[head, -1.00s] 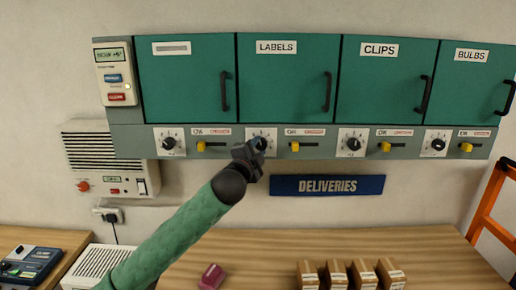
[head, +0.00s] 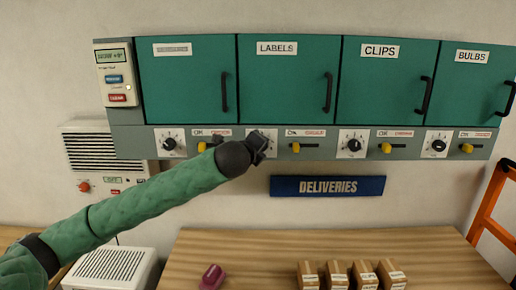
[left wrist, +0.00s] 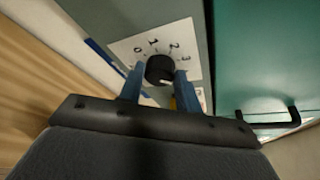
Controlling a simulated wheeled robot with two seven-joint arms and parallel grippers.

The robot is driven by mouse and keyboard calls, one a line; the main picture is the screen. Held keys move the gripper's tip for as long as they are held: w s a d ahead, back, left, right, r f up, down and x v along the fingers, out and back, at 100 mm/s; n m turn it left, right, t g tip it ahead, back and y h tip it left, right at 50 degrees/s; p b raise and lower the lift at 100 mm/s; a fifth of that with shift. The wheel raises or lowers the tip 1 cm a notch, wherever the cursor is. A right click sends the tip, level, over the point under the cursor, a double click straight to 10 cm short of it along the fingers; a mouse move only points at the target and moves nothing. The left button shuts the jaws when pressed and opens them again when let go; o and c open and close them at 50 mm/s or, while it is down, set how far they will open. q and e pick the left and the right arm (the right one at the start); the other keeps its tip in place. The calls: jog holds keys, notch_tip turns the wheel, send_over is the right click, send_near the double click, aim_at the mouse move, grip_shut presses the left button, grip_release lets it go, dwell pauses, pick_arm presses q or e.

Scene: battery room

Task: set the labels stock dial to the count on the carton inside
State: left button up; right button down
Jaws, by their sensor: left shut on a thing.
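The labels cabinet (head: 288,75) is teal, with its door shut, so the carton inside is hidden. Its stock dial is on the strip below, mostly covered by my left gripper (head: 262,146) in the head view. In the left wrist view the dial's black knob (left wrist: 158,66) sits on a white plate (left wrist: 190,42) with the digits 0, 1, 2 and 3 visible. The blue fingers of my left gripper (left wrist: 159,84) are shut on the knob, one on each side. I cannot tell which number the knob points at. My right gripper is not in view.
Other dials, such as the clips dial (head: 351,143), and yellow sliders (head: 295,147) line the strip. A DELIVERIES sign (head: 327,186) hangs below. Small cartons (head: 337,274) and a maroon object (head: 212,277) are on the wooden counter (head: 255,250). An orange frame (head: 492,205) stands at right.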

pick_arm(q)
jog(key=shift+d+r+m+g+y, duration=0.1)
jog(key=shift+d+m+g+y, duration=0.15)
jog(key=shift+m+y, duration=1.25)
jog(key=shift+d+f+m+g+y, duration=0.15)
jog(key=shift+m+y, duration=0.75)
jog(key=shift+m, duration=1.15)
jog(key=shift+d+r+m+g+y, duration=0.2)
jog(key=shift+d+m+y, duration=0.1)
jog(key=shift+m+y, duration=1.2)
jog(key=shift+m+h, duration=0.3)
jog(key=shift+m, duration=0.05)
jog(key=o, duration=1)
jog(key=shift+c, duration=0.2)
jog(key=shift+s, duration=0.1)
